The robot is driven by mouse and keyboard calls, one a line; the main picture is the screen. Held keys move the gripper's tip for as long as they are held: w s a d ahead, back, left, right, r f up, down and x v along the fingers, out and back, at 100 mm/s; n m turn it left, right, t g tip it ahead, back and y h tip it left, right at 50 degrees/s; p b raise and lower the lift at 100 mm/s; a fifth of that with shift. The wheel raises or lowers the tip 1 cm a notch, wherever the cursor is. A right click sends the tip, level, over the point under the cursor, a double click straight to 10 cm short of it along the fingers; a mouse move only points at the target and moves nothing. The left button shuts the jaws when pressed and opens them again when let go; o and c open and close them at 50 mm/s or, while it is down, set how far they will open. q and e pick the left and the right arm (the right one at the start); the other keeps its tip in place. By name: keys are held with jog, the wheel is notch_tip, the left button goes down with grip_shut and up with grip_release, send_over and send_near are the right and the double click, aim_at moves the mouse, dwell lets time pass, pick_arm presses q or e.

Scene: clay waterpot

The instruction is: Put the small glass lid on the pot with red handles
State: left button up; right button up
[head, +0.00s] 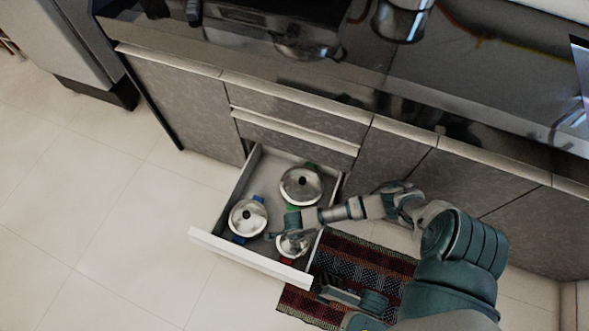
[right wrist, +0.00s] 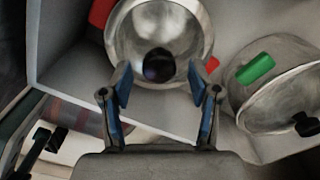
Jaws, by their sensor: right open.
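The pot with red handles (head: 293,244) sits in the open drawer near its front right corner, partly hidden by my right gripper. In the right wrist view the same pot (right wrist: 190,25) shows with red handles at two sides. A shiny round glass lid (right wrist: 135,40) with a dark knob appears to lie over it; I cannot tell how it is seated. My right gripper (right wrist: 160,88) is open and empty, its fingertips near the pot with the knob beyond the gap between them. In the head view the right gripper (head: 285,235) is over the drawer. A dark part low in the head view may be my left gripper (head: 340,293).
A blue-handled pot (head: 247,218) and a green-handled pot (head: 301,184) share the drawer, both with dark knobs on top. The drawer front (head: 250,260) and side walls stand close around them. A patterned rug (head: 375,258) lies right of the drawer.

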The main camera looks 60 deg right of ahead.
notch_tip(320, 180, up, 11)
dwell(0.6)
